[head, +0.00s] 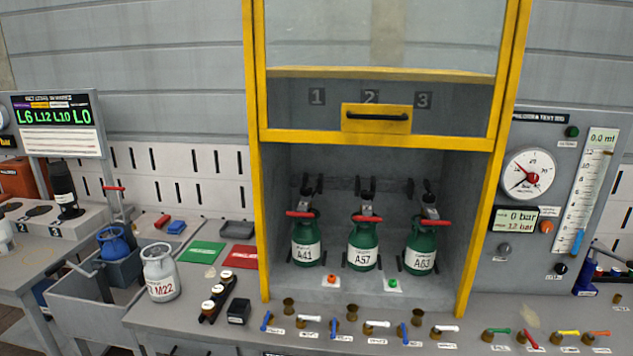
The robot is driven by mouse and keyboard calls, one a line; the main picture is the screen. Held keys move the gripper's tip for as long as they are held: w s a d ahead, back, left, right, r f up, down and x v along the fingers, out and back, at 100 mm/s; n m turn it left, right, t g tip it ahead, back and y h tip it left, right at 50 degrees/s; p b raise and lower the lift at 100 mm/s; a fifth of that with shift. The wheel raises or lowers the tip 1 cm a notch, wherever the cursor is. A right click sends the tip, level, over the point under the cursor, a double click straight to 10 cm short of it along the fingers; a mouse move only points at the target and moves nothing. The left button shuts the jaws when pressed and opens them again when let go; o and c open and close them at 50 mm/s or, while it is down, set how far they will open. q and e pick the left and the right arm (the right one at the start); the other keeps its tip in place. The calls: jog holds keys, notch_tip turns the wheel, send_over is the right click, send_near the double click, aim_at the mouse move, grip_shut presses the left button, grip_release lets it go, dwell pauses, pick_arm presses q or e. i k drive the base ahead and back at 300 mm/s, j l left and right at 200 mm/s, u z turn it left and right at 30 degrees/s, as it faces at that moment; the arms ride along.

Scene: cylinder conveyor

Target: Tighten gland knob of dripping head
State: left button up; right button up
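Three green cylinders stand upright in a yellow-framed cabinet: A41 (305,241) on the left, A57 (363,246) in the middle, and a third (420,252) on the right with a label too small to read surely. Each has a grey-and-black head on top, left (309,192), middle (367,195) and right (430,200), with a red handle across the neck. I cannot make out a drip or tell the gland knobs from the other dark parts. Neither of my grippers is in view.
The cabinet's yellow sash (376,118) is raised, leaving the front open. Several small coloured valve levers line the bench front. A pressure gauge (529,174) and level tube (587,190) are on the right panel. A grey cylinder (160,272) stands left of the cabinet.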

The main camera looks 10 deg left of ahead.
aim_at(306, 191)
jog(key=i+l+u, duration=0.4)
jog(key=l, duration=0.15)
jog(key=i+l+u, duration=0.2)
jog(key=l+u, duration=0.2)
jog(key=l, duration=0.25)
